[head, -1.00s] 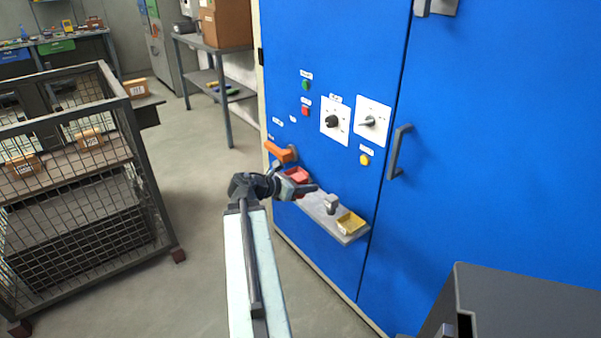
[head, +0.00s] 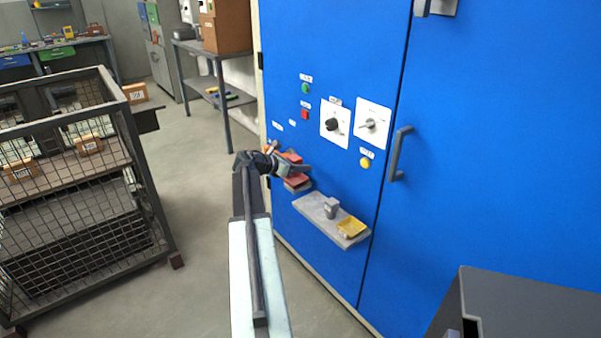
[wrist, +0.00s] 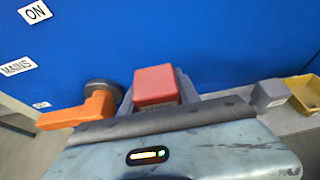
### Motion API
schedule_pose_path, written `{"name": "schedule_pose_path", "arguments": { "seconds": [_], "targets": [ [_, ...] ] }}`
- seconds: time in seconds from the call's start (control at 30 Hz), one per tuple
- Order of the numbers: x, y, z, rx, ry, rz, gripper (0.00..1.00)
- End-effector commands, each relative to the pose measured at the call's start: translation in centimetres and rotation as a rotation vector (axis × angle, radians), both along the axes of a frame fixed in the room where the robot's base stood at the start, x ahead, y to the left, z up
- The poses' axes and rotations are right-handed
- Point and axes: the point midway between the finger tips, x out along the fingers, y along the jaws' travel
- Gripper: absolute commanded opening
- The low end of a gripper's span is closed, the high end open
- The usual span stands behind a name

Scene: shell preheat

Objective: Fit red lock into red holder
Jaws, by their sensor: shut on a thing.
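The red lock shows as a red block (wrist: 155,84) in the wrist view, between the grey fingers of my gripper (wrist: 160,105). In the head view my gripper (head: 302,176) is in front of the blue cabinet, left of and above the grey shelf, shut on the lock. A red part (head: 291,157) shows just above the upper finger. A second red patch (head: 296,184) shows below it; I cannot tell whether it belongs to the lock or the holder. I cannot pick out the red holder for certain.
An orange handle (wrist: 88,110) on a round grey base is close left of the lock. The grey shelf (head: 314,208) bears a grey block (head: 331,208) and a yellow tray (head: 351,227). A mesh cart (head: 75,190) stands left; a dark grey box (head: 530,310) is at lower right.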

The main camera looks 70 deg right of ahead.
Motion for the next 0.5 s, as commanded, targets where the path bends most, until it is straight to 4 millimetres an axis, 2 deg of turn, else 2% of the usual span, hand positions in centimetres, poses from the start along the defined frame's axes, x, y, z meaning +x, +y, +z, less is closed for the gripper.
{"name": "schedule_pose_path", "arguments": {
  "seconds": [0.2,0.5],
  "targets": [
    [0.0,0.1,-3.7,0.000,0.000,0.001,0.00],
    [0.1,0.1,-3.5,0.000,0.000,0.001,0.00]
  ]
}}
